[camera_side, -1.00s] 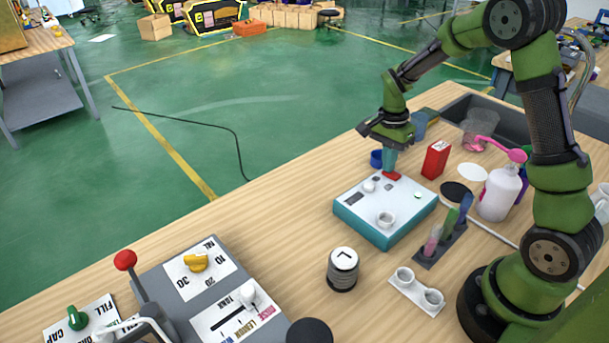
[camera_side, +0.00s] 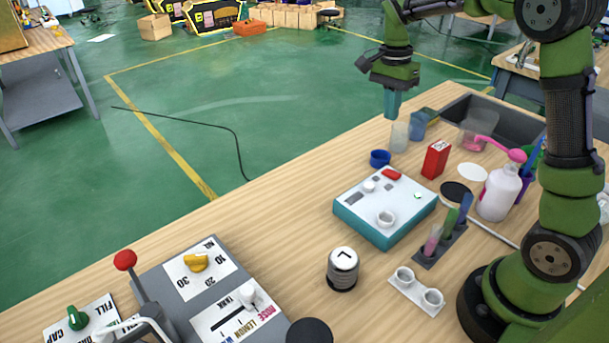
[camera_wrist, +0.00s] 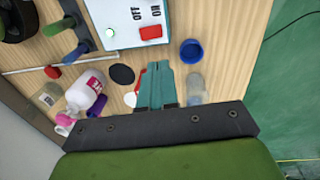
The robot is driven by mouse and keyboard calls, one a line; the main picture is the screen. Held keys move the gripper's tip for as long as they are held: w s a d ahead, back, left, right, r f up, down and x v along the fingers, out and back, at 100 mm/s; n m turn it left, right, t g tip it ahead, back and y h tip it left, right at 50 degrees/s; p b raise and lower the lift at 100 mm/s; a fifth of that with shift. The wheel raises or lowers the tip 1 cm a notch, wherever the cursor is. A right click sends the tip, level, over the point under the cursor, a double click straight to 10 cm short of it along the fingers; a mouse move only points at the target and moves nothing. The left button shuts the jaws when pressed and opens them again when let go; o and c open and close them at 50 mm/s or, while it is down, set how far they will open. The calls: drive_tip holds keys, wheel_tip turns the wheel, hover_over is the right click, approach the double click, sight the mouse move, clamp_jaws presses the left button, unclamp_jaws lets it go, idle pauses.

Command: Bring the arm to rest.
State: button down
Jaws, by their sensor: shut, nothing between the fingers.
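My gripper (camera_side: 392,103) is shut and empty, raised in the air above the back edge of the wooden table. Its teal fingers also show in the wrist view (camera_wrist: 156,84), pressed together, pointing toward the table. The white and teal box (camera_side: 362,222) stands on the table below and in front of the gripper, apart from it. On the box a red switch (camera_side: 391,174) shows beside OFF and ON labels, which are readable in the wrist view (camera_wrist: 151,32).
A blue cup (camera_side: 380,158), a clear glass (camera_side: 400,136), a red box (camera_side: 436,159) and a white bottle (camera_side: 498,193) stand near the white and teal box. A tube rack (camera_side: 438,247) and a grey control panel (camera_side: 215,298) are nearer the front. The air around the gripper is clear.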

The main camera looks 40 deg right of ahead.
drive_tip(key=s+a+r+n+t+y, duration=0.1)
drive_tip(key=s+a+r+n+t, duration=0.1)
drive_tip(key=s+a+n+t, duration=0.2)
drive_tip(key=s+a+r+n+t+y, duration=0.1)
drive_tip(key=s+a+r+n+t, duration=0.2)
drive_tip(key=s+a+n, duration=0.6)
drive_tip(key=s+a+t, duration=0.1)
drive_tip(key=s+a, duration=0.1)
drive_tip(key=s, duration=0.1)
drive_tip(key=shift+a+r+n, duration=0.15)
drive_tip(key=shift+r+n, duration=0.05)
drive_tip(key=shift+n, duration=0.2)
